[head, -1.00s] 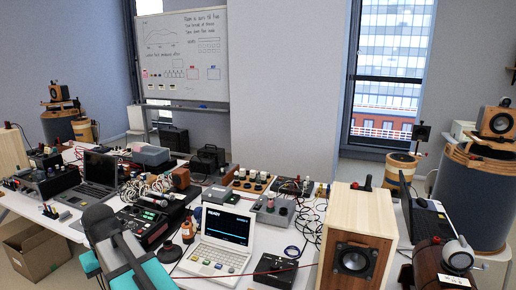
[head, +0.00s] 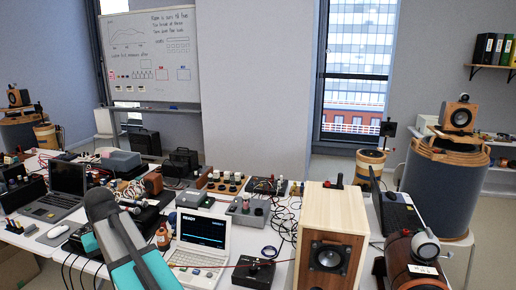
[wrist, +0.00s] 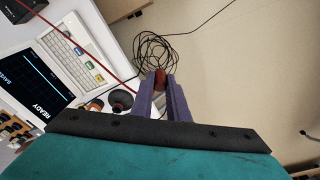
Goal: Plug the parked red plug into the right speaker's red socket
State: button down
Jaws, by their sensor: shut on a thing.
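My gripper (wrist: 160,100) shows in the wrist view, its two purple fingers closed on a small red piece (wrist: 160,79), which looks like the red plug; its far end is hard to make out. Behind it lie a coil of dark cable and the floor. In the head view my grey and teal arm stands at the bottom, and its fingers are out of sight. The right speaker (head: 347,214), pale wood with a dark round cone, stands at the table's right.
A white computer (head: 200,240) stands left of the speaker, with a black box (head: 254,274) between them. Grey boxes, loose cables and a laptop (head: 62,185) crowd the table. A reddish-brown cylinder (head: 405,265) is right of the speaker.

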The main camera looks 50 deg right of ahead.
jog(key=s+d+r+m+p, duration=0.2)
jog(key=s+d+r, duration=0.15)
jog(key=d, duration=0.95)
jog(key=s+d+r+m+p, duration=0.25)
jog(key=d+r, duration=0.25)
jog(key=d, duration=0.9)
jog(key=s+d+r+m+p, duration=0.2)
jog(key=d+r+m, duration=0.15)
jog(key=d, duration=0.95)
jog(key=s+d+r+m+p, duration=0.2)
jog(key=s+d+r, duration=0.3)
jog(key=s+d, duration=0.9)
jog(key=s+d+r+m+g+h+p, duration=0.1)
jog(key=s+d+r, duration=0.5)
jog(key=s+d, duration=0.8)
jog(key=shift+s+m+p, duration=0.35)
jog(key=shift+m+p, duration=0.5)
jog(key=shift+m, duration=0.35)
jog(key=shift+d+f, duration=0.1)
jog(key=shift+f, duration=2.85)
jog(key=shift+s+f, duration=0.1)
jog(key=shift+f, duration=0.05)
